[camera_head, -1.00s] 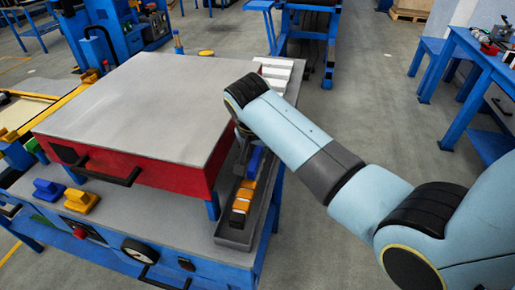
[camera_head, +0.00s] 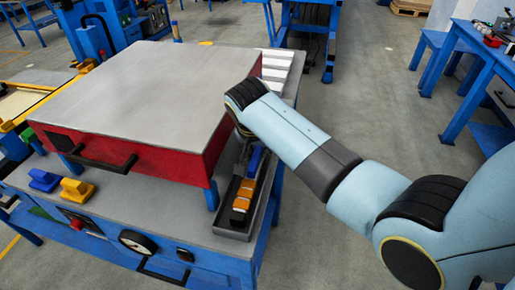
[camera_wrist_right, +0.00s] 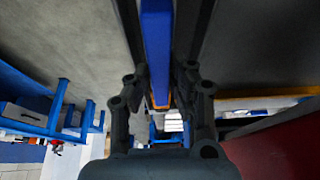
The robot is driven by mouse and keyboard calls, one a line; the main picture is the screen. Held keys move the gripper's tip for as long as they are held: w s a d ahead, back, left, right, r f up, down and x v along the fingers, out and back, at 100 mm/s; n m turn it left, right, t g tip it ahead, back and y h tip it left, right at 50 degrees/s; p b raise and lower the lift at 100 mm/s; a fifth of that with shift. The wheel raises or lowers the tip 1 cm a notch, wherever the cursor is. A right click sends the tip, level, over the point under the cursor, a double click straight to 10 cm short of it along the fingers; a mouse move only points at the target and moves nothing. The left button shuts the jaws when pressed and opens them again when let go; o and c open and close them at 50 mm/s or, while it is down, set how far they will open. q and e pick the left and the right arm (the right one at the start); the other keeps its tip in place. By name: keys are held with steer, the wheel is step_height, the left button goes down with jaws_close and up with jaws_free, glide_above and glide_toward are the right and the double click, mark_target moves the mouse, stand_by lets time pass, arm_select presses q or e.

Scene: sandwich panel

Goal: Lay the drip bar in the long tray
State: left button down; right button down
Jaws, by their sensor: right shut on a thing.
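The long tray (camera_head: 231,233) is a narrow dark grey trough on the right edge of the press bench. A bar with blue (camera_head: 255,162) and orange parts shows at the tray in the head view; I take it as the drip bar, and cannot tell whether it touches the tray floor. My right gripper (camera_head: 245,150) points down at its far end, mostly hidden by my wrist. In the right wrist view, the fingers (camera_wrist_right: 160,85) are shut on the blue bar (camera_wrist_right: 157,45), which has an orange edge. My left gripper is out of view.
The red press body (camera_head: 180,170) with its grey top plate (camera_head: 140,85) stands close left of the gripper. White slats (camera_head: 277,68) lie behind. Blue and yellow blocks (camera_head: 77,190) sit at the front left.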

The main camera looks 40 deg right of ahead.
steer(key=c, duration=1.1)
jaws_free()
